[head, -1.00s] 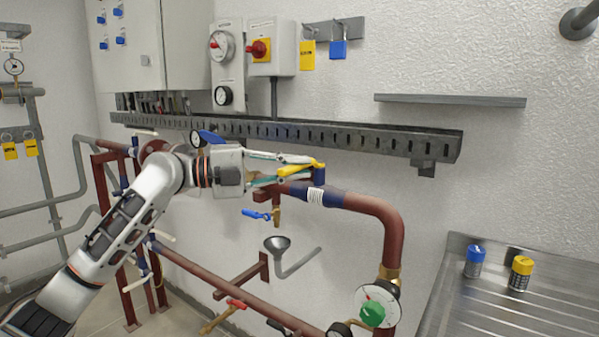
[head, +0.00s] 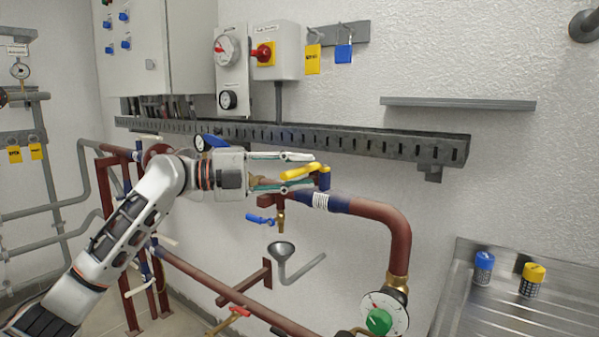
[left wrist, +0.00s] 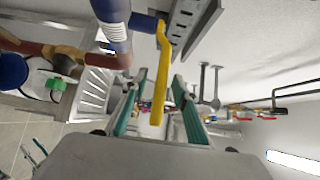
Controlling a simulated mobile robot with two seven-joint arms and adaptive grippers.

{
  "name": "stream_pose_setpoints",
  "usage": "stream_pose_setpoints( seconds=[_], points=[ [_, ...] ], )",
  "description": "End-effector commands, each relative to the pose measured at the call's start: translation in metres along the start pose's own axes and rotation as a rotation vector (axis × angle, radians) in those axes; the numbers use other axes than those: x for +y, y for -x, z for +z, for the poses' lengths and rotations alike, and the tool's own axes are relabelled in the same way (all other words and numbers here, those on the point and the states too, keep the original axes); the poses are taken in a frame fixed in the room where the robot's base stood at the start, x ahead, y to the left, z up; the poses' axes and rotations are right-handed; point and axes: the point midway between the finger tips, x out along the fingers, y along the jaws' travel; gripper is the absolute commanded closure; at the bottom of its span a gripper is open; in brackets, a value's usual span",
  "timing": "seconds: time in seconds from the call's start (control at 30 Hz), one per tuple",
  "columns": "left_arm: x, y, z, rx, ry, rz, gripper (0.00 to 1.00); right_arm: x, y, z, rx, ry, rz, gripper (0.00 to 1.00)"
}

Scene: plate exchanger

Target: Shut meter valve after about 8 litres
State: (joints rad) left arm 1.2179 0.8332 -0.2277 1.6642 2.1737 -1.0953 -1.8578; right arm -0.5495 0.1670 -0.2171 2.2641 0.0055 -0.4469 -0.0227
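A yellow lever valve handle (head: 298,172) sits on the pipe run at the wall, at the blue fitting (head: 324,181). It lies nearly level, pointing left toward my left gripper (head: 312,170). The gripper's fingers are spread, one above and one below the lever. In the left wrist view the yellow lever (left wrist: 160,85) runs between the open fingers (left wrist: 157,90), with gaps visible on both sides. A round white dial with a green knob (head: 378,321) is on the pipe at lower right; its reading is too small to tell. My right gripper is not in view.
A small blue-handled tap (head: 260,218) hangs below the pipe, above a grey funnel (head: 281,250). A slotted cable tray (head: 300,135) runs just above my gripper. A metal drainer (head: 480,315) with blue-capped (head: 484,267) and yellow-capped (head: 531,279) containers is at right.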

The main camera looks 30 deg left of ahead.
Motion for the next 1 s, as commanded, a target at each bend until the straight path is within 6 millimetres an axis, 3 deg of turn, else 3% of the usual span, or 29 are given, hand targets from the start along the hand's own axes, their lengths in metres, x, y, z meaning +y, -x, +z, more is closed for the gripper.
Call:
stream_pose_setpoints(
  seconds=[0.37, 0.8, 1.0],
  points=[
    [-0.001, 0.01, 0.001, -0.002, 0.0, -0.001, 0.72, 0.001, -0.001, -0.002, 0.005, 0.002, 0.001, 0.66],
    [0.001, 0.093, 0.001, -0.003, 0.002, 0.002, 0.72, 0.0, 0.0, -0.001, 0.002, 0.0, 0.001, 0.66],
    [0.0, 0.115, 0.0, -0.001, 0.001, -0.001, 0.72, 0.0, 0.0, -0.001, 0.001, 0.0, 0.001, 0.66]
  ],
)
